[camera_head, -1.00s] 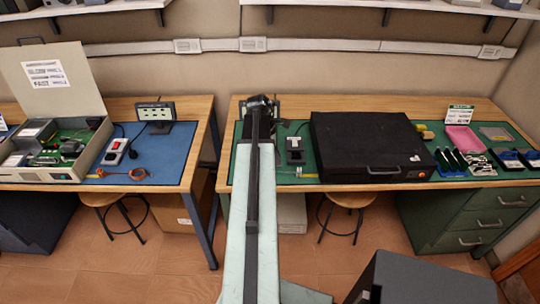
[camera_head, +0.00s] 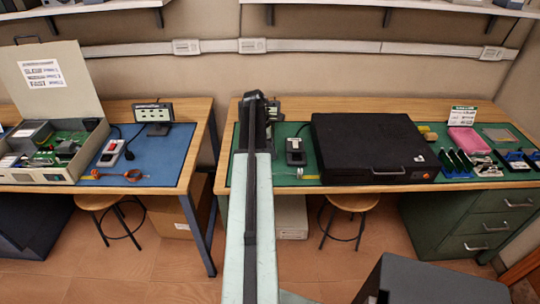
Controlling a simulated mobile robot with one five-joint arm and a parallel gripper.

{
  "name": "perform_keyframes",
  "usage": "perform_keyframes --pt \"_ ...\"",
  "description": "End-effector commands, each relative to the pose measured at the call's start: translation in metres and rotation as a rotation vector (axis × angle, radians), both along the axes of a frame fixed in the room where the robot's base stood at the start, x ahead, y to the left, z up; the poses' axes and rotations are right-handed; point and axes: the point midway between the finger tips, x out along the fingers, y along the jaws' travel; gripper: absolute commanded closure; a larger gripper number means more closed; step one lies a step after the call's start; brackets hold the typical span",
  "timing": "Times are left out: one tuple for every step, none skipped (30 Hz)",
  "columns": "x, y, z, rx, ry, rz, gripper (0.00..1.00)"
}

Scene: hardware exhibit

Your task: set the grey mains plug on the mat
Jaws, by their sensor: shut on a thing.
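My gripper (camera_head: 255,98) is at the far end of my raised arm, over the left part of the right-hand bench. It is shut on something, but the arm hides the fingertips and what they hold. I cannot make out a grey mains plug anywhere. A green mat (camera_head: 300,132) covers much of the right-hand bench, and my arm crosses its left part. A blue mat (camera_head: 172,160) lies on the left-hand bench, well left of my gripper.
A large black case (camera_head: 375,140) stands on the green mat, right of a small dark device (camera_head: 295,151). A dark object (camera_head: 273,108) is partly hidden behind my arm. A pink tray (camera_head: 462,140) and several parts lie farther right. Two stools stand below the benches.

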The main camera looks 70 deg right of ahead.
Motion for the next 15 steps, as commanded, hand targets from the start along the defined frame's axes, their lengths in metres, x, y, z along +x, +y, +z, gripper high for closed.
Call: perform_keyframes --pt "0.0001 0.0001 0.0013 0.000 0.000 0.000 1.00" --pt "0.0002 0.0001 0.0013 0.000 0.000 0.000 1.00" --pt "0.0002 0.0002 0.0002 0.000 0.000 0.000 1.00" --pt "0.0003 0.0002 -0.0011 0.000 0.000 0.000 1.00" --pt "0.0003 0.0002 -0.0025 0.000 0.000 0.001 1.00" --pt "0.0004 0.0003 -0.0039 0.000 0.000 0.001 1.00" --pt "0.0004 0.0003 -0.0021 0.000 0.000 0.001 0.72" --pt "0.0005 0.0002 -0.0017 0.000 0.000 0.001 0.64" --pt "0.0005 0.0002 -0.0017 0.000 0.000 0.001 0.59" --pt "0.0006 0.0003 -0.0016 0.000 0.000 0.001 0.59" --pt "0.0006 0.0003 -0.0016 0.000 0.000 0.001 0.59" --pt "0.0007 0.0004 -0.0017 0.000 0.000 0.001 0.59" --pt "0.0007 0.0004 -0.0017 0.000 0.000 0.001 0.59" --pt "0.0008 0.0004 -0.0017 0.000 0.000 0.001 0.59" --pt "0.0008 0.0004 -0.0017 0.000 0.000 0.001 0.59"
